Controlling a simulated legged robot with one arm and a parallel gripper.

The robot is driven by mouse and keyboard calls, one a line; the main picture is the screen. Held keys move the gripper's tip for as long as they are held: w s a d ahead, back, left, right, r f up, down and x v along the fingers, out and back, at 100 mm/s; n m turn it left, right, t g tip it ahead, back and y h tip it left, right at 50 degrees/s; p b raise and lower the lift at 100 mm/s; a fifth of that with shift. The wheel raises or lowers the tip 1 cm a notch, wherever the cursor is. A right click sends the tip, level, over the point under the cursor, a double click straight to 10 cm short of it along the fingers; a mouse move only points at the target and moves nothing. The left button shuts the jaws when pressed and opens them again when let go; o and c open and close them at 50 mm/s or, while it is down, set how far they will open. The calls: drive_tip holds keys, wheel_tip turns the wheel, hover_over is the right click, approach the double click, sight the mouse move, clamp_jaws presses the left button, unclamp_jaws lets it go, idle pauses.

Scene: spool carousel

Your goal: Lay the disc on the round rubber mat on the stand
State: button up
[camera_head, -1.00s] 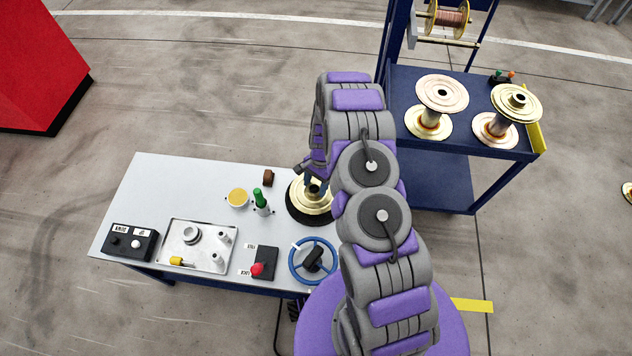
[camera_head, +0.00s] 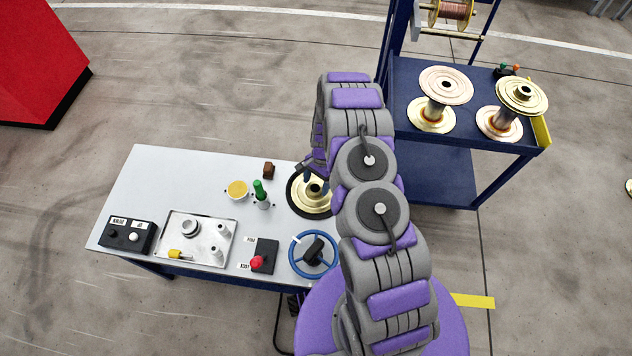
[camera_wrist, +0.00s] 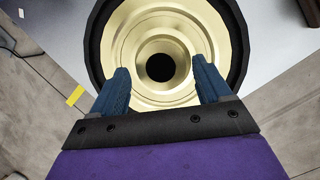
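The gold disc (camera_head: 309,203) with its raised hub lies on the round black rubber mat (camera_head: 291,199) at the right end of the grey table. In the wrist view the disc (camera_wrist: 160,20) looks flat, with a dark rim of the mat (camera_wrist: 97,50) showing on both sides. My gripper (camera_head: 317,181) is over the hub. In the wrist view my gripper's (camera_wrist: 161,68) blue fingers are spread, one to each side of the hub, with gaps between them and the hub. My arm hides the right edge of disc and mat in the head view.
The grey table (camera_head: 150,180) also holds a green-handled tool (camera_head: 260,192), a yellow round pad (camera_head: 237,189), a brown block (camera_head: 269,170), a blue handwheel (camera_head: 296,266) and a metal tray (camera_head: 195,254). A blue cart (camera_head: 410,80) with two spools stands at the right.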

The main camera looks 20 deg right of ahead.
drive_tip(key=shift+o, duration=1.1)
drive_tip(key=shift+d, duration=0.15)
drive_tip(key=p+v, duration=0.3)
drive_tip(key=v, duration=1.4)
drive_tip(key=shift+r, duration=0.1)
